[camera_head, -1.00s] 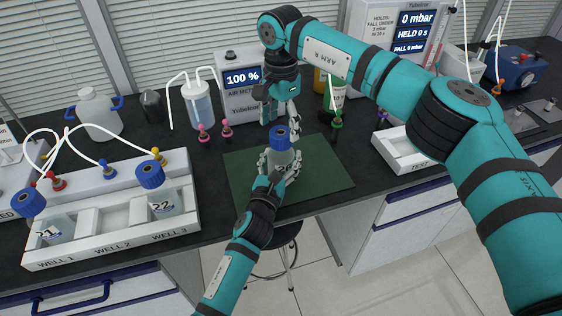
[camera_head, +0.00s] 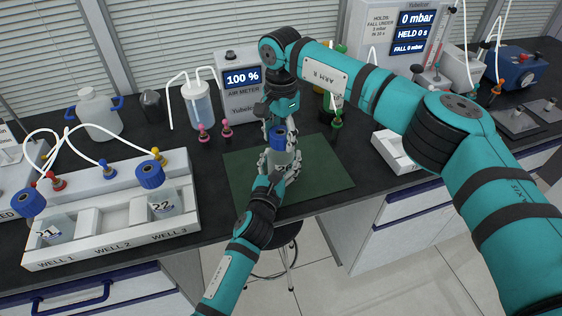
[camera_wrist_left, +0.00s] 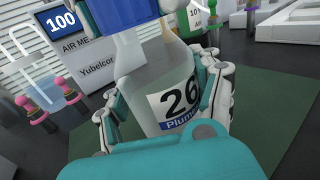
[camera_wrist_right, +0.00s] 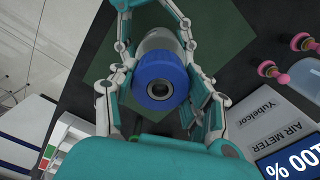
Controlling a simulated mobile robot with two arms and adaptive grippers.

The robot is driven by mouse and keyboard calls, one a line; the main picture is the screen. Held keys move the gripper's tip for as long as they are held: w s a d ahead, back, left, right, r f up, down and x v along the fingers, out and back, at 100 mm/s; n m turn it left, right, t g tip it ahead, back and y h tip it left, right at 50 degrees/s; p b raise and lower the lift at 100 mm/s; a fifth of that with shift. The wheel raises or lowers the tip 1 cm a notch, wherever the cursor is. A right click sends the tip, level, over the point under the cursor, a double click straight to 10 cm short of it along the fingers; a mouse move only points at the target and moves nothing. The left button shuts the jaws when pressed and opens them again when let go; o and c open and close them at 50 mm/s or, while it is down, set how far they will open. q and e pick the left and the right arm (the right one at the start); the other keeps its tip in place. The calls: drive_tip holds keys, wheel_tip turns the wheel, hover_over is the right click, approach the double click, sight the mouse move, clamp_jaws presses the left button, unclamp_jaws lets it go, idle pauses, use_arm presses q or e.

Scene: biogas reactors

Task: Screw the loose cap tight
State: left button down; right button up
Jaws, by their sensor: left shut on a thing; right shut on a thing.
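A clear bottle (camera_head: 281,159) with a blue cap (camera_head: 278,135) stands upright over the green mat (camera_head: 325,185). In the left wrist view its label (camera_wrist_left: 175,102) reads 26. My left gripper (camera_head: 277,166) is shut on the bottle's body from the front. My right gripper (camera_head: 277,118) reaches down from above and is shut on the blue cap. In the right wrist view the cap (camera_wrist_right: 160,82) is seen from the top, with a round hole in its middle, between my right fingers. The cap's thread is hidden.
A white rack (camera_head: 110,237) at left holds bottles 21 and 22, both blue-capped. An air meter (camera_head: 240,88) reading 100 % stands behind the mat. Pink-topped fittings and tubing lie at back left. A white tray (camera_head: 400,160) is at right, partly behind my right arm.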

drive_tip(key=c, duration=0.3)
drive_tip(key=m, duration=1.3)
drive_tip(key=shift+m, duration=0.4)
drive_tip(key=m, duration=1.2)
drive_tip(key=shift+m, duration=0.4)
drive_tip(key=o, duration=1.4)
wheel_tip(320, 180, up, 12)
drive_tip(key=shift+f, duration=0.1)
